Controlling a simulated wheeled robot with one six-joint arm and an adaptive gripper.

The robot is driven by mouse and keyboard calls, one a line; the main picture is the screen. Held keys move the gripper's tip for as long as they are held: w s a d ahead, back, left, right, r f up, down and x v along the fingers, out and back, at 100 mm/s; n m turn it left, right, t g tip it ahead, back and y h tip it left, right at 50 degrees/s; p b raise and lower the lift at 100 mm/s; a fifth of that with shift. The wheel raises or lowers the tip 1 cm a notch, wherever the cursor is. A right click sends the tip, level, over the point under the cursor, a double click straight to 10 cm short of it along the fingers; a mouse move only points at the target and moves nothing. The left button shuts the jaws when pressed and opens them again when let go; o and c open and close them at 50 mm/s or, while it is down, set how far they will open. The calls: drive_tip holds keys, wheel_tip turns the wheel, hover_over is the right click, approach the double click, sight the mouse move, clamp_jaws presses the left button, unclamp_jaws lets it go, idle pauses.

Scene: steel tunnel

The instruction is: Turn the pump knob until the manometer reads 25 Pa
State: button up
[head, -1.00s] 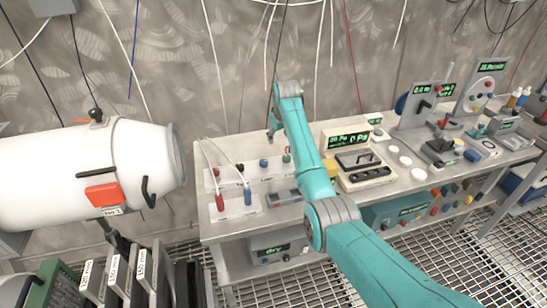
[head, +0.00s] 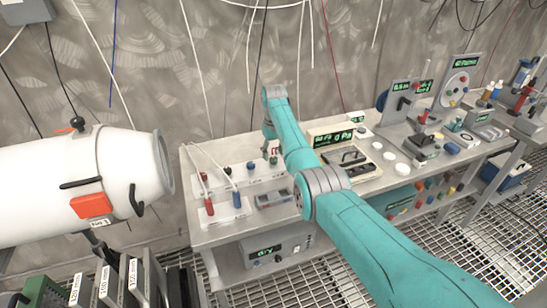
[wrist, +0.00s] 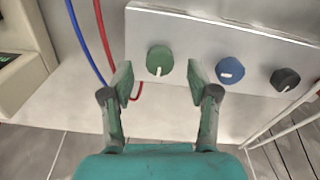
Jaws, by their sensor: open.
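A row of knobs sits on a pale panel on the bench. In the wrist view the green knob (wrist: 159,60) with a white mark lies just beyond and between the two fingertips of my gripper (wrist: 159,84). The fingers are open, one to each side, with clear gaps to the knob. A blue knob (wrist: 229,71) and a black knob (wrist: 285,79) stand to its right. Labels cannot be read, so I cannot tell which is the pump knob. In the head view a green-lit display (head: 335,138) shows a value in Pa, seemingly 0. My forearm partly hides the bench.
Red and blue cables (wrist: 102,35) run beside the left finger. A grey device (head: 275,199) lies in front of the knob panel.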

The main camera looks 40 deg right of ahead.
sight(273, 160)
drive_tip(key=shift+f, duration=1.2)
clamp_jaws()
drive_tip(key=m, duration=0.4)
drive_tip(key=shift+m, duration=2.9)
